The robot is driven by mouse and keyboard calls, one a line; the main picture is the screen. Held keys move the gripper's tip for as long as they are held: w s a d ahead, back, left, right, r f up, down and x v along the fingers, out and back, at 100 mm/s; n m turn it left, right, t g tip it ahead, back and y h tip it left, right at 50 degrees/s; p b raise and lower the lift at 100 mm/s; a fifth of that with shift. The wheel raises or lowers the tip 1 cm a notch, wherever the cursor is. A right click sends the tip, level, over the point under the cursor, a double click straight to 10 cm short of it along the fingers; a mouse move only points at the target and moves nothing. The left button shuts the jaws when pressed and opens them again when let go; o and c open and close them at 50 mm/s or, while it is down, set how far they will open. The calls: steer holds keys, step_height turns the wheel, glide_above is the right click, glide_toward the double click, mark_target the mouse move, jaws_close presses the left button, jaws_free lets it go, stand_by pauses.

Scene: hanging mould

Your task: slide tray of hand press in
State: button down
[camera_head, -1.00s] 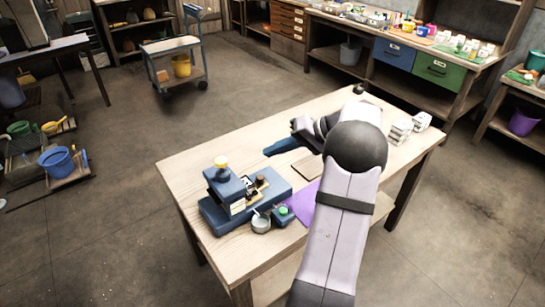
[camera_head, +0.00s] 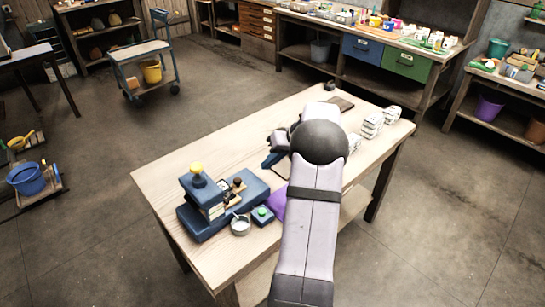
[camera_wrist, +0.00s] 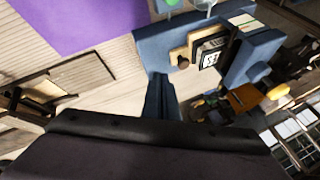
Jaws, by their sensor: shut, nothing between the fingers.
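The blue hand press (camera_head: 200,200) stands at the left end of the wooden table, with a yellow knob on top. Its tray (camera_head: 233,191), light wood with a dark plate and a brown knob, sticks out of the upright body over the blue base. The tray (camera_wrist: 205,50) and its knob also show in the wrist view. My gripper (camera_head: 269,160) has blue fingers and is partly hidden by my wrist in the head view. In the wrist view the fingers (camera_wrist: 160,84) are together and empty, pointing toward the press base, with no clear contact with the tray.
White blocks (camera_head: 371,126) stand at the table's far right. The table's left back area (camera_head: 215,145) is clear.

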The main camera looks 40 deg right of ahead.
mark_target(237, 181)
steer(key=p+x, duration=0.1)
steer(key=x, duration=0.4)
steer(key=shift+r, duration=0.1)
steer(key=a+p, duration=0.1)
steer(key=w+a+f+p, duration=0.1)
steer(key=shift+w+a, duration=0.3)
steer(key=shift+w+a+f, duration=0.2)
steer(key=shift+w+a, duration=0.1)
steer(key=shift+a, duration=0.25)
steer(key=shift+a, duration=0.1)
steer(key=shift+a+b, duration=1.15)
steer(key=shift+a, duration=1.25)
steer(key=shift+s, duration=0.1)
